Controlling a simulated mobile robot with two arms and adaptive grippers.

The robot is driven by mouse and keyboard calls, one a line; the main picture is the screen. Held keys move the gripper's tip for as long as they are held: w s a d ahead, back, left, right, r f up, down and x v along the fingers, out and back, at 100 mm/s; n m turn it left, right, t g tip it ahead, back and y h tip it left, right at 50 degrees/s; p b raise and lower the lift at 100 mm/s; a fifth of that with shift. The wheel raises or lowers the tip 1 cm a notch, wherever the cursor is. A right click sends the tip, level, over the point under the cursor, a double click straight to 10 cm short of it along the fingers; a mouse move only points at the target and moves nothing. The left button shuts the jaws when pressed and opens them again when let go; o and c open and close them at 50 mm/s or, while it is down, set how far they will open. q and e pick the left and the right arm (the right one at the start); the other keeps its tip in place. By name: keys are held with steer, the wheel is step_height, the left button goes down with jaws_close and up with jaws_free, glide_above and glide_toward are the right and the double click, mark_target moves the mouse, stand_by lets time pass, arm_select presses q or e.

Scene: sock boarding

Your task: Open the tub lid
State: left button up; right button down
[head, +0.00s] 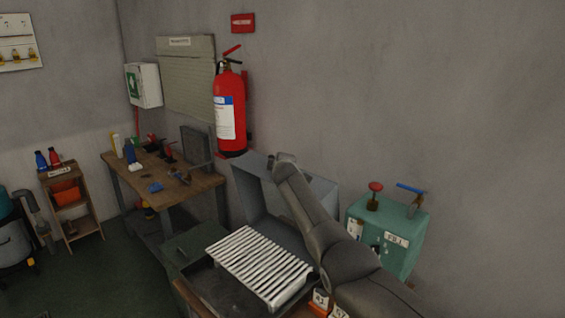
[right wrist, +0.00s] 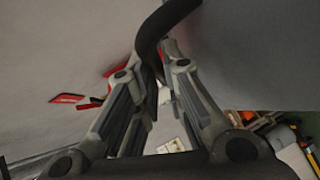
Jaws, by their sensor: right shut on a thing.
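The grey tub lid (head: 252,182) stands raised, close to upright, at the back of the tub in the head view. A white ribbed rack (head: 260,265) lies in front of it, over the dark tub. My right arm reaches across to the lid's top edge, where my right gripper (head: 280,160) is. In the right wrist view my right gripper (right wrist: 152,85) is shut on a dark curved handle (right wrist: 167,17) beside the lid's grey panel (right wrist: 255,50). The arm hides part of the lid and its right side. My left gripper is not in view.
A green box (head: 405,235) with a red knob and a blue-handled valve stands right of the tub. A wooden workbench (head: 200,186) with tools is at the left. A red fire extinguisher (head: 229,110) hangs on the wall behind. A small shelf (head: 70,222) stands far left.

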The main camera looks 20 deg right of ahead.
steer(key=shift+r, duration=0.35)
steer(key=c, duration=1.5)
jaws_free()
steer(key=shift+a, duration=0.2)
steer(key=shift+f, duration=0.2)
steer(key=shift+v, duration=6.05)
